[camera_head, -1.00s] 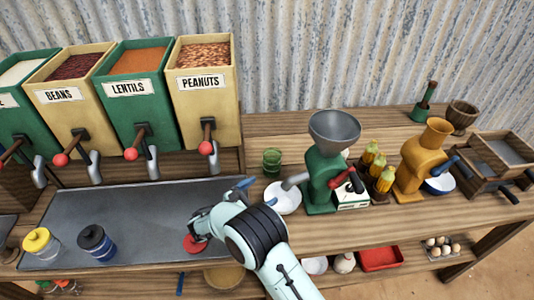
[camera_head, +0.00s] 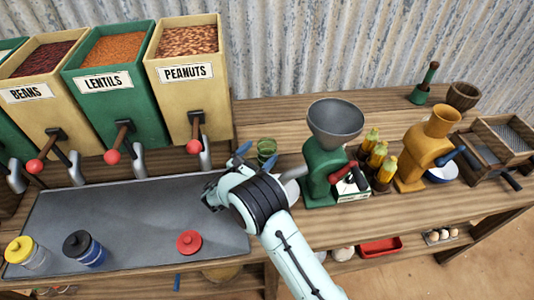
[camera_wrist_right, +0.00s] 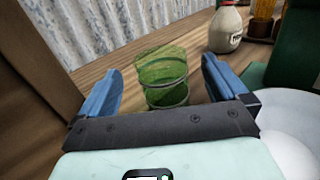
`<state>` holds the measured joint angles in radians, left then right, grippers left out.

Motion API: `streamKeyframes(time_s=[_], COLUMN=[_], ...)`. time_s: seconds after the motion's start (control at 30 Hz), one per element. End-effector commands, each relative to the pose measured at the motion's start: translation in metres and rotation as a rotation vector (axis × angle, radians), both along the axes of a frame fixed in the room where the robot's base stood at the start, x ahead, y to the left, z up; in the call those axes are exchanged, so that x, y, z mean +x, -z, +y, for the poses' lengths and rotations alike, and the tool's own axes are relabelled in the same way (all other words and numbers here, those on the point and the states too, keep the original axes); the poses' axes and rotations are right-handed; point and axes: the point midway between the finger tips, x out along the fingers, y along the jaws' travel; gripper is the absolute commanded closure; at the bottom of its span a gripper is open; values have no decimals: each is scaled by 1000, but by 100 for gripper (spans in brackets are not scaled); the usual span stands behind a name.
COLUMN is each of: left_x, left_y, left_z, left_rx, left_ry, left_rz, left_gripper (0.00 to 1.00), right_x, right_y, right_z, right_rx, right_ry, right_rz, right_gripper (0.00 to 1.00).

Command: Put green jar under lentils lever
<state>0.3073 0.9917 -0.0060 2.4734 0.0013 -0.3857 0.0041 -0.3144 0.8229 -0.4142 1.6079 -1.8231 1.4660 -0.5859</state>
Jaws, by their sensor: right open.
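The green jar (camera_head: 266,146) is a translucent green glass on the wooden counter, right of the peanuts bin. It also shows in the right wrist view (camera_wrist_right: 163,78), standing between and beyond the fingers. My right gripper (camera_head: 256,158) is open and just in front of the jar; its blue fingers (camera_wrist_right: 161,66) flank it in the wrist view without visible contact. The lentils bin (camera_head: 117,90) is green, and its lentils lever (camera_head: 123,133) has a red ball end above a metal spout (camera_head: 139,160). No jar stands under it. My left gripper is out of view.
A grey metal tray (camera_head: 140,205) lies under the bins, holding a red-lidded jar (camera_head: 188,242), a blue jar (camera_head: 86,250) and a yellow-lidded jar (camera_head: 25,254). A green grinder (camera_head: 323,170) and a white bowl (camera_wrist_right: 290,120) stand close right of the gripper.

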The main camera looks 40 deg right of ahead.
Motion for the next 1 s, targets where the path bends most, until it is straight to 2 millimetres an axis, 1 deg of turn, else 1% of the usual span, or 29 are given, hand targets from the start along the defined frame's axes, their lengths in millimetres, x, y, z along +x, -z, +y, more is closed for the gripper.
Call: streamKeyframes(time_s=[0.13, 0.3, 0.4, 0.5, 0.67, 0.7, 0.77, 0.8, 0.87, 0.9, 0.93, 0.97, 1.0], left_x=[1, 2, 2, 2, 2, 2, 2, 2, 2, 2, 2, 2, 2], left_y=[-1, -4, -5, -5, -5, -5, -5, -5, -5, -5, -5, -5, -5], left_z=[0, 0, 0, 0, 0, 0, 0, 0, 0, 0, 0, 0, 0], left_rx=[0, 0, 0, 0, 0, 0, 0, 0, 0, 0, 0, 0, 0], left_ry=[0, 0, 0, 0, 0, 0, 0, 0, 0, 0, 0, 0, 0], left_rz=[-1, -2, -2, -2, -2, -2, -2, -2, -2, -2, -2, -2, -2], left_gripper=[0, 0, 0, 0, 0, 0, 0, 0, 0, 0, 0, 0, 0], right_x=[3, 11, 14, 15, 15, 15, 15, 15, 15, 15, 15, 15, 15], right_y=[0, 0, 0, 0, 0, 0, 0, 0, 0, 0, 0, 0, 0], right_z=[-14, -40, -49, -53, -53, -53, -53, -53, -53, -53, -53, -53, -53], right_rx=[0, 0, -1, 1, 1, 1, 1, 1, 1, 1, -1, -1, -1], right_ry=[4, 4, 3, 1, 0, 0, 1, 1, 1, 1, 1, 1, 1], right_rz=[0, 0, 0, 0, 0, 0, 0, 0, 0, 0, 0, 0, 0], right_gripper=[0, 0, 0, 0, 0, 4, 23, 36, 56, 62, 62, 67, 68])
